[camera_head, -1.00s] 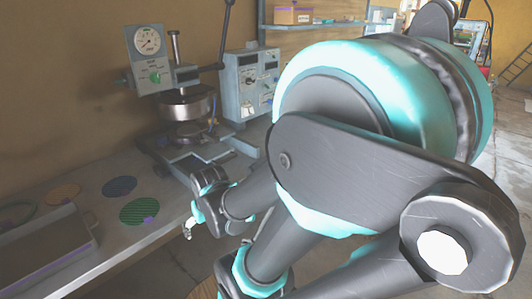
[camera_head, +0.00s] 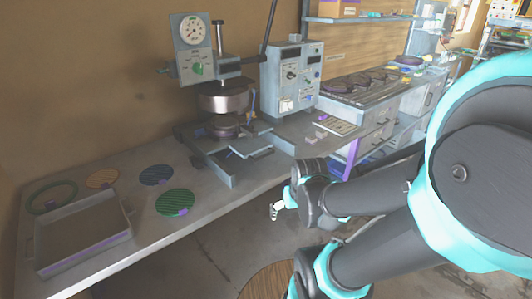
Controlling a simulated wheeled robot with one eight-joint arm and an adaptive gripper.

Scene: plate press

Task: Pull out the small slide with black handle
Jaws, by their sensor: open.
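The plate press (camera_head: 222,100) stands on the workbench, with a round gauge on its upper panel and a metal cylinder below. A small flat grey slide (camera_head: 250,147) shows at the front right of its base. I cannot make out a black handle on it. My gripper (camera_head: 275,211) is in front of the bench's front edge, below and to the right of the slide and apart from it. It is open and small in the picture; nothing shows between its fingers.
A grey control box (camera_head: 291,78) stands right of the press. On the bench's left lie a shallow tray (camera_head: 128,229) and several round discs, one of them green (camera_head: 174,202). A shelf unit (camera_head: 405,95) stands further right. My arm fills the right side.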

